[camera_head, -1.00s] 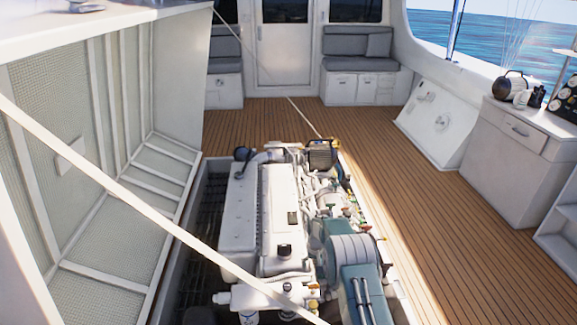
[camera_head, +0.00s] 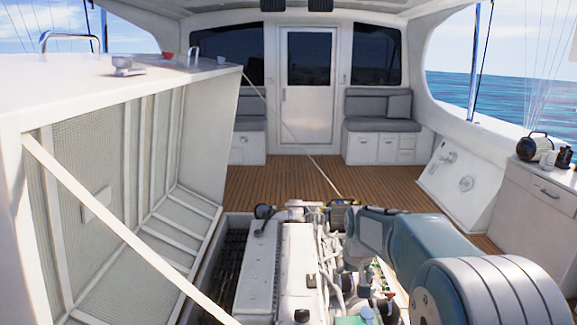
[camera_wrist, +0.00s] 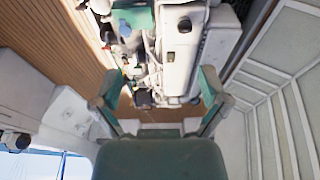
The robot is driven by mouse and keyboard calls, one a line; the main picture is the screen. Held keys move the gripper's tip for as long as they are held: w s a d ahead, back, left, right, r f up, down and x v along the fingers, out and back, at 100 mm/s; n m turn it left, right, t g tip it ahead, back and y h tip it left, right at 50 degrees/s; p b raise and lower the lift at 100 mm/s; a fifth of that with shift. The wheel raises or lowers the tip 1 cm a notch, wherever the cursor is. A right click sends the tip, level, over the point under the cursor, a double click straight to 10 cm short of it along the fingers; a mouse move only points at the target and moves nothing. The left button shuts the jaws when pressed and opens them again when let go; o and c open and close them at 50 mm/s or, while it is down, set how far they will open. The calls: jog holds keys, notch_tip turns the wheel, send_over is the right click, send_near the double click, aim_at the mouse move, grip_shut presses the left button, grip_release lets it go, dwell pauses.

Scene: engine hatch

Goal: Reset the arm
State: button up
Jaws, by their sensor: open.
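My gripper (camera_wrist: 160,78) shows in the wrist view with its two green fingers spread wide apart. It is open, with nothing held between the fingers. The white engine (camera_wrist: 185,62) lies beyond the fingers in the wrist view, apart from them as far as I can tell. In the head view, my teal and grey arm reaches in from the lower right and covers the right side of the engine (camera_head: 270,270). I cannot clearly make out the gripper in the head view.
The raised engine hatch (camera_head: 120,108) stands at the left, with a pale strap (camera_head: 110,220) slanting across it. A white cabinet (camera_head: 535,195) holding small items stands at the right. The wooden deck (camera_head: 270,187) is clear before the door (camera_head: 307,100).

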jog(key=s+r, duration=0.6)
jog(key=s, duration=0.2)
jog(key=s+r+t, duration=0.1)
jog(key=s+t, duration=0.2)
jog(key=s, duration=2)
jog(key=shift+s+r, duration=0.4)
